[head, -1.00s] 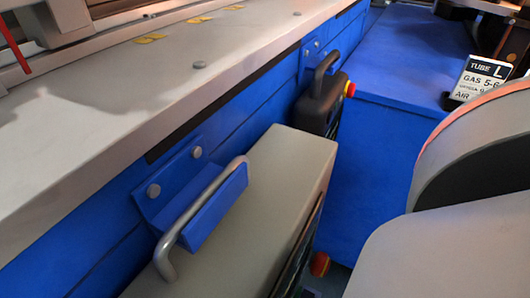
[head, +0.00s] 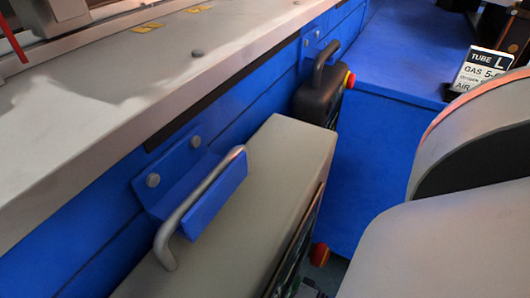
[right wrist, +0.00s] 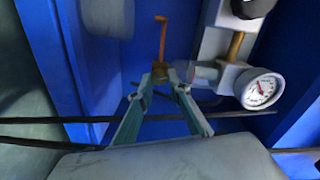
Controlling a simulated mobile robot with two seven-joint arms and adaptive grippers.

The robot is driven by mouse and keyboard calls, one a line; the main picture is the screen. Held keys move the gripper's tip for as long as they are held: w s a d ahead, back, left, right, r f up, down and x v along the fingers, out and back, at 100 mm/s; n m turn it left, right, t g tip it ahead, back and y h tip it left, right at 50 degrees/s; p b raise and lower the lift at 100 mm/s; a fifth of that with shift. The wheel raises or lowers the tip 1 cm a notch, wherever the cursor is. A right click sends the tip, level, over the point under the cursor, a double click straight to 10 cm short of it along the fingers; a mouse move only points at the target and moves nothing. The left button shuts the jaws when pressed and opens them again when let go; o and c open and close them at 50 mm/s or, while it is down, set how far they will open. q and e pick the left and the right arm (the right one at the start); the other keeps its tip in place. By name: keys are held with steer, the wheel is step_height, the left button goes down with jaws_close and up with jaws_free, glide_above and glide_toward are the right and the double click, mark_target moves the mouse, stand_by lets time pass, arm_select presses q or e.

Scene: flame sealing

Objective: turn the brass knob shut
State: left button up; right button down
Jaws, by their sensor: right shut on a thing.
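A thin orange-brown bent rod (right wrist: 162,38) rises just beyond the tips. I cannot tell how far the knob is turned. The head view shows neither the knob nor either gripper.
A round white pressure gauge (right wrist: 260,90) sits right of the fingertips, near a brass fitting (right wrist: 236,45). Dark hoses (right wrist: 40,120) cross behind the fingers. The head view shows a grey case with a metal handle (head: 195,205), a blue bench (head: 400,60) and a gas sign (head: 483,72).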

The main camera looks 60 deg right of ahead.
steer(key=shift+m, duration=1.7)
steer(key=c, duration=1.9)
jaws_free()
